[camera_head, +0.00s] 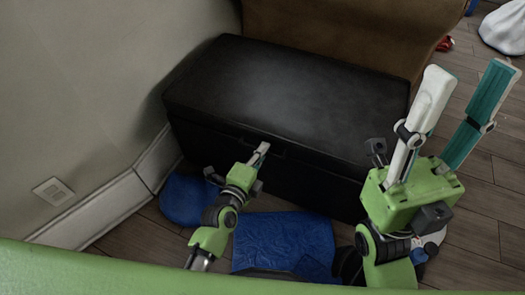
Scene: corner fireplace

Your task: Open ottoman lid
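The black ottoman (290,95) stands against the wall, and its lid (300,85) lies flat and closed on the body. A seam runs along the front under the lid. My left gripper (262,150) is at the front face of the ottoman, its fingertips close to the lid's front edge near the middle. Its fingers look close together, but I cannot tell whether they touch the lid or grip anything. My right gripper (463,100) is raised at the right of the ottoman, with its fingers spread wide and nothing between them.
A brown piece of furniture (340,30) stands right behind the ottoman. Blue items (285,240) lie on the wooden floor in front, one beside the baseboard (100,210). A white bag (505,28) lies at the far right. A wall with a socket (54,191) bounds the left.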

